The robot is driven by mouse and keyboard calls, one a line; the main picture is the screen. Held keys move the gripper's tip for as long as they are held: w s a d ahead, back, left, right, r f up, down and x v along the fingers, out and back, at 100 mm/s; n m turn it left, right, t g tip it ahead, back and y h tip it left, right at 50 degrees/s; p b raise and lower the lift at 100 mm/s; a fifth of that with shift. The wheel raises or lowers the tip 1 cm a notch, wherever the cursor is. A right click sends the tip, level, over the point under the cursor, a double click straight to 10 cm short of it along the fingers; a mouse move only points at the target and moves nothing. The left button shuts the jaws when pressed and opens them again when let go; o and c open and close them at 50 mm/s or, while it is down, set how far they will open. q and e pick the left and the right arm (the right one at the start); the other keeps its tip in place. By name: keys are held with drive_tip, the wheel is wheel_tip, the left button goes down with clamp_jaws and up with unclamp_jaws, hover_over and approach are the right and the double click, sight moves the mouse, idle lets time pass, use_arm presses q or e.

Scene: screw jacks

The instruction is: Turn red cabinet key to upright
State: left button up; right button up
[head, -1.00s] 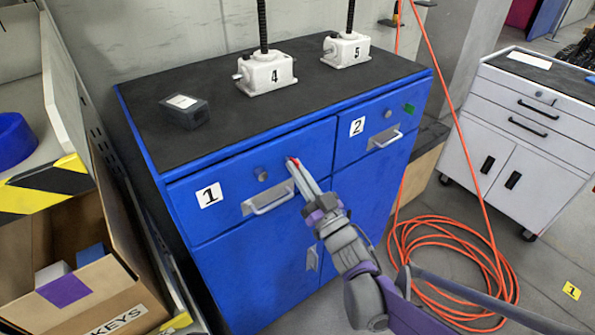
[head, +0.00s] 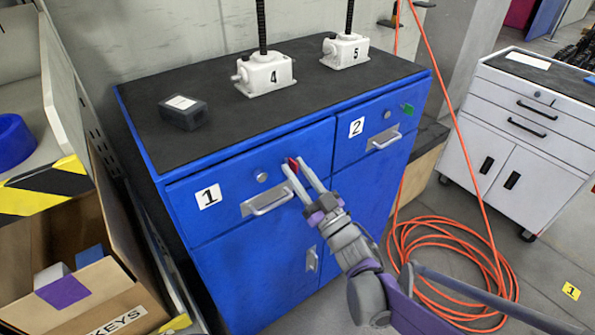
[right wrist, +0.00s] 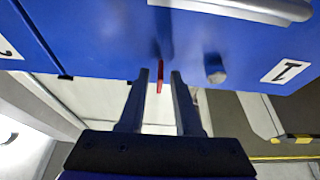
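The red key (head: 292,164) is at the front of the blue cabinet's drawer 1, right of a round grey knob (head: 262,178). In the right wrist view the key (right wrist: 160,77) looks thin and nearly vertical, seen almost edge-on. My right gripper (head: 294,168) is open around it, one finger on each side. In the right wrist view my right gripper (right wrist: 160,85) shows a small gap on both sides of the key. Where the key meets the drawer is hard to see. My left gripper is not in view.
A green key (head: 408,109) sits on drawer 2. A dark box (head: 183,112) and two white screw jacks (head: 264,73) stand on the cabinet top. An orange hose (head: 448,255) lies coiled on the floor at right.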

drive_tip(key=shift+s, duration=0.1)
drive_tip(key=v, duration=1)
drive_tip(key=shift+s+d, duration=0.2)
drive_tip(key=shift+d, duration=0.05)
drive_tip(key=shift+f, duration=0.15)
